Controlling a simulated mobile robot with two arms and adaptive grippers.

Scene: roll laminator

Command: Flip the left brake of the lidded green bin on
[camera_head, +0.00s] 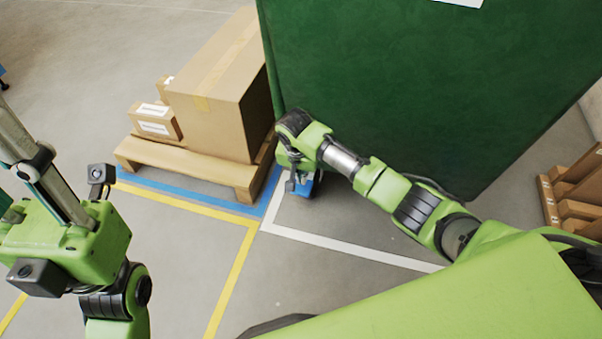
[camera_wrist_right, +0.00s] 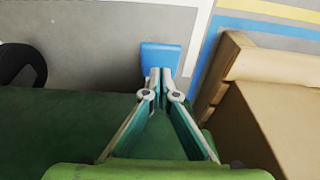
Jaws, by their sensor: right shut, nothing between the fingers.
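The dark green bin (camera_head: 430,90) stands at the upper right of the head view; its lid is not clearly visible. A blue brake pedal (camera_head: 302,186) shows low at its near left corner, partly hidden by my right gripper (camera_head: 291,184). In the right wrist view the blue pedal (camera_wrist_right: 160,57) lies just beyond the fingertips of my right gripper (camera_wrist_right: 161,73). The fingers are shut with nothing between them and overlap the pedal's near edge; I cannot tell if they touch it. My left gripper (camera_head: 35,163) is at the left edge, its fingertips cut off.
A wooden pallet (camera_head: 190,163) with a large cardboard box (camera_head: 215,110) and smaller boxes stands close left of the bin. A black wheel (camera_wrist_right: 22,66) shows at the wrist view's left. Another wooden pallet (camera_head: 575,190) is at far right. Floor in front is clear, with painted lines.

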